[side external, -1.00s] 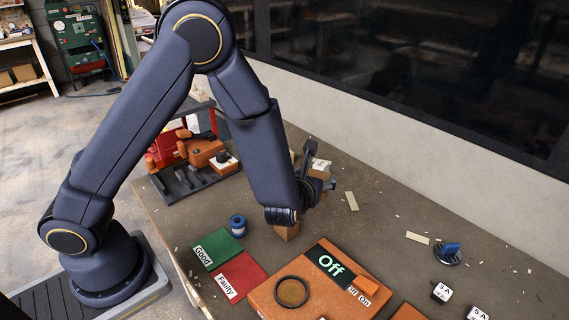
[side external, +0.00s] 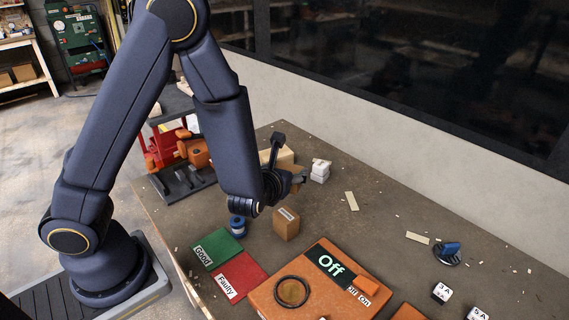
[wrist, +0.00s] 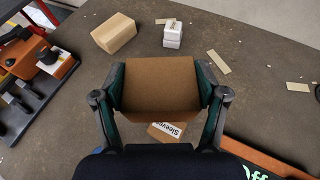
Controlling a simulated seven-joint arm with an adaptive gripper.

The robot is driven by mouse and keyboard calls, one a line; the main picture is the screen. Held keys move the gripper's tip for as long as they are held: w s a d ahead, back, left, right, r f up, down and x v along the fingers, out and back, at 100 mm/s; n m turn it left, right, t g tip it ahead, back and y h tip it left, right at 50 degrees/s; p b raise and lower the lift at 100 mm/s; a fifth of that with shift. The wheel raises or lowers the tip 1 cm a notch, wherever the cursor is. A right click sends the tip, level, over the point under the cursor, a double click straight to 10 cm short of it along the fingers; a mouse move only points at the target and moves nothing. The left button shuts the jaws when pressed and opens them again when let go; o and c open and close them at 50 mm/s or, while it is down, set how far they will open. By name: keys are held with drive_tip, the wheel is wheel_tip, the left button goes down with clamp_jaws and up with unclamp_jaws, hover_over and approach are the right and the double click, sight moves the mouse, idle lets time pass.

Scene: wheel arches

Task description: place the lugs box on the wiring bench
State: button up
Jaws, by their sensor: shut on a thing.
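My gripper (wrist: 160,92) is shut on a plain brown cardboard box (wrist: 160,80), one finger on each side. No label shows on this box, so I cannot tell whether it is the lugs box. In the side external view the held box (side external: 298,174) is partly hidden by my gripper (side external: 284,180) and appears raised above the brown-grey worktop (side external: 400,215). A second brown box (side external: 286,224) stands on the worktop below it; its label reads "Sleeves" in the wrist view (wrist: 166,131). No sign marks any surface as the wiring bench.
A pale box (wrist: 114,33) and stacked white blocks (wrist: 172,34) are behind the held box. A red and orange machine (side external: 178,152) stands left. Green "Good" (side external: 217,249) and red "Faulty" (side external: 240,276) plates, a blue spool (side external: 237,226) and an orange switch panel (side external: 325,285) are in front.

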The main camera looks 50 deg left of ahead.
drive_tip(key=w+d+f, duration=0.2)
drive_tip(key=w+d, duration=0.2)
drive_tip(key=d, duration=0.3)
drive_tip(key=shift+w+d+m+t+h, duration=0.25)
drive_tip(key=shift+d+m+t+h, duration=0.05)
drive_tip(key=shift+d, duration=0.05)
drive_tip(key=shift+w+f, duration=0.1)
drive_tip(key=w+f, duration=0.3)
drive_tip(key=w, duration=0.1)
drive_tip(key=w+d+f, duration=0.1)
drive_tip(key=w+f, duration=0.1)
drive_tip(key=w, duration=0.2)
drive_tip(key=w+f, duration=0.3)
drive_tip(key=w, duration=0.1)
drive_tip(key=shift+w+d+f, duration=0.3)
drive_tip(key=shift+d, duration=0.05)
drive_tip(key=f, duration=0.1)
drive_tip(key=w+f, duration=0.1)
drive_tip(key=f, duration=0.1)
drive_tip(key=shift+f, duration=0.15)
drive_tip(key=shift+d+f, duration=0.1)
drive_tip(key=shift+f, duration=0.25)
